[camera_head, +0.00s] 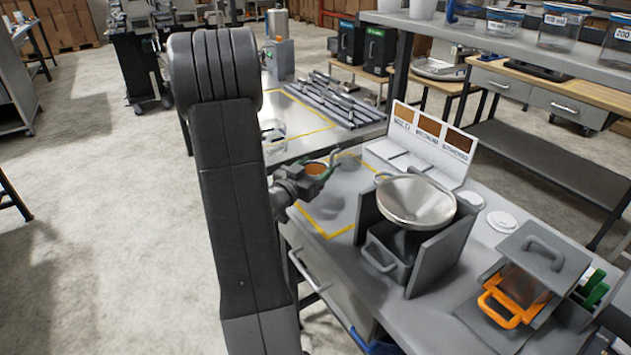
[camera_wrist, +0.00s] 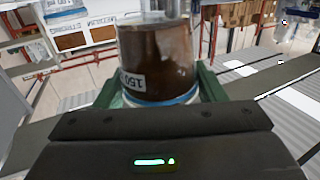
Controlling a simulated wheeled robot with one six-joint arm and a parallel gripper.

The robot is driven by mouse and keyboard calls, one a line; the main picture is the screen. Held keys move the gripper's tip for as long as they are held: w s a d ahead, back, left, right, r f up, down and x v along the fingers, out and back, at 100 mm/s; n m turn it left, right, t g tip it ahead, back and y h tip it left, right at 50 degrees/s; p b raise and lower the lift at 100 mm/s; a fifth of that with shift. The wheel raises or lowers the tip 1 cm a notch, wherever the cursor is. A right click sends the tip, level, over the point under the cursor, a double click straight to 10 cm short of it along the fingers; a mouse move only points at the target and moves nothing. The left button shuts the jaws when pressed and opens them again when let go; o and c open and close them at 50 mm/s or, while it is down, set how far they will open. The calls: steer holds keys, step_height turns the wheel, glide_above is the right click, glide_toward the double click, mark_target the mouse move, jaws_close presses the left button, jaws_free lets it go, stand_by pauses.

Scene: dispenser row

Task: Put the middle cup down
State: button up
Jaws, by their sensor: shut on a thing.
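My gripper (camera_head: 322,172) is in the middle of the head view, over the near left part of the grey bench. It is shut on a cup (camera_wrist: 158,62) with brown contents, a blue band and a white label that seems to read 150. In the wrist view the green fingers of my gripper (camera_wrist: 155,88) stand on both sides of the cup. The label shows upside down, as does the lettering behind it. In the head view only a small orange-brown part of the cup (camera_head: 316,168) shows. Whether its base touches anything is hidden.
A yellow-outlined area (camera_head: 330,232) lies below and beside my gripper. A metal funnel bowl (camera_head: 416,202) over a grey bin stands to the right, before a labelled white panel (camera_head: 432,138). A clear container (camera_head: 272,132) stands behind. Lidded jars (camera_head: 565,27) line the upper shelf.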

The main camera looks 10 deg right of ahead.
steer(key=shift+f, duration=1.9)
steer(key=shift+f, duration=0.1)
steer(key=shift+f+b, duration=0.15)
steer(key=shift+b, duration=0.15)
steer(key=o, duration=1.2)
